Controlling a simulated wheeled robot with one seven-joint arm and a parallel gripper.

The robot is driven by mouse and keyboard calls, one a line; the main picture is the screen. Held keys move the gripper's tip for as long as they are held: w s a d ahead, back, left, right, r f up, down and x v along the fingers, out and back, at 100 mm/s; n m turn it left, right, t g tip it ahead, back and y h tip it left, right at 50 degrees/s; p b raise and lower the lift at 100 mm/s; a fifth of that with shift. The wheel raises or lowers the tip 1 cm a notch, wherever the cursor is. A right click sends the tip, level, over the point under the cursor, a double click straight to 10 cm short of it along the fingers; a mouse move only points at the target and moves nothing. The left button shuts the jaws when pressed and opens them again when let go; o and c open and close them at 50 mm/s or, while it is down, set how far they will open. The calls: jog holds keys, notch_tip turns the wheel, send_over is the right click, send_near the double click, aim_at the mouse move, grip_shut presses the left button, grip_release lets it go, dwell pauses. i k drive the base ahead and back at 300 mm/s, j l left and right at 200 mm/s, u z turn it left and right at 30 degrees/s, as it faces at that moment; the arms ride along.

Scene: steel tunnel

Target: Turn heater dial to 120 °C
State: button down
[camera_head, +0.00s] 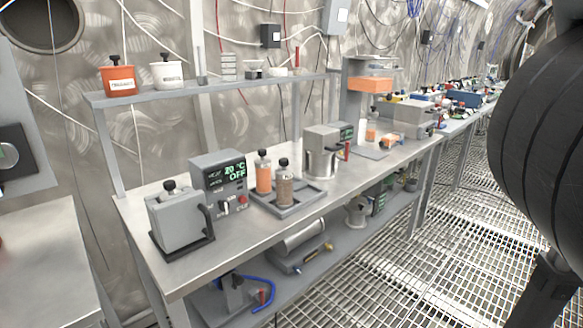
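The heater (220,180) is a grey box near the left end of the steel bench. Its dark display shows "20 °C" and "OFF" in green. Small controls sit below the display: a dark and pale one (224,209) at left and a red one (242,199) at right. Their markings are too small to read, so I cannot tell for certain which is the dial. A grey lidded vessel with a black knob (175,215) stands just left of the heater. Large black parts of my own body fill the right edge, far from the heater. No gripper fingers are visible.
A grey tray (288,205) with orange and brown bottles stands right of the heater. A shelf (215,92) with an orange pot (119,79) and a white pot (167,73) runs above. More equipment fills the bench behind. Open grating floor (470,220) lies to the right.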

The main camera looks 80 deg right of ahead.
aim_at(223, 205)
jog(key=z, duration=1.1)
